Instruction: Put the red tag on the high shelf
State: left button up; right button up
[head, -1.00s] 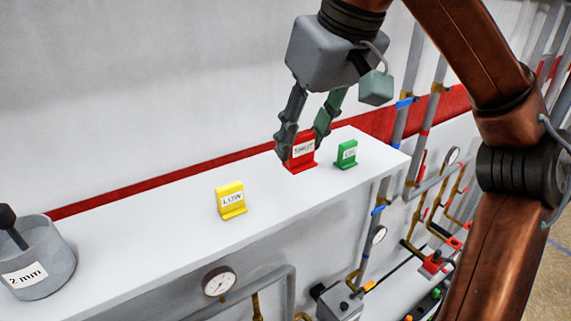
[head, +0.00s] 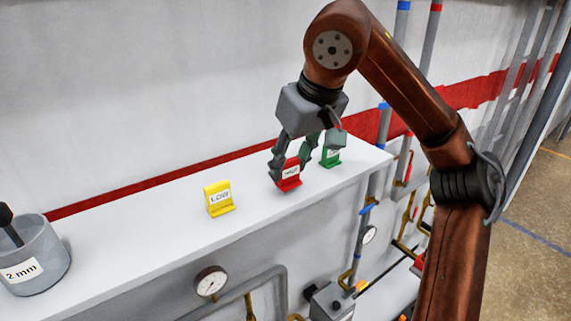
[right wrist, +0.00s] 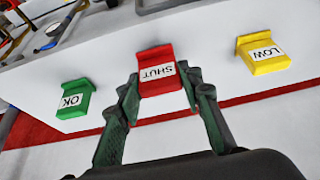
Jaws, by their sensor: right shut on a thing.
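The red tag (head: 289,174), labelled SHUT, is on the white high shelf (head: 130,235) between a yellow tag and a green tag. It also shows upside down in the right wrist view (right wrist: 158,71). My right gripper (head: 292,170) is shut on the red tag, with one finger at each side of it. In the right wrist view its fingers (right wrist: 158,90) press on the tag's two edges. The tag's foot looks at or very near the shelf top; I cannot tell whether it touches. My left gripper is not in view.
The yellow LOW tag (head: 219,199) stands left of the red tag. The green OK tag (head: 330,155) stands close on its right. A grey pot (head: 38,262) marked 2 mm is at the left end. Gauges (head: 211,281) and pipes are below the shelf edge.

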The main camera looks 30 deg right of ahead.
aim_at(293, 185)
jog(key=shift+w+f, duration=0.5)
jog(key=shift+w, duration=0.35)
jog(key=shift+w+f, duration=0.2)
jog(key=shift+w, duration=0.65)
jog(key=o, duration=0.6)
jog(key=shift+w+f, duration=0.15)
jog(key=shift+w, duration=0.35)
jog(key=shift+c, duration=0.2)
jog(key=o, duration=0.3)
jog(key=shift+s+a, duration=0.1)
jog(key=shift+s, duration=0.35)
jog(key=shift+o, duration=0.4)
jog(key=shift+s+r, duration=0.35)
jog(key=shift+s, duration=0.35)
jog(key=shift+w+f, duration=0.15)
jog(key=shift+w, duration=0.5)
jog(key=shift+s+r, duration=0.2)
jog(key=shift+r, duration=0.25)
jog(key=v, duration=0.4)
jog(key=shift+s, duration=0.2)
jog(key=shift+r, duration=0.4)
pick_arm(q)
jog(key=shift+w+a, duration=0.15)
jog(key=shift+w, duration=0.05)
pick_arm(e)
jog(key=v, duration=0.6)
jog(key=shift+r, duration=0.2)
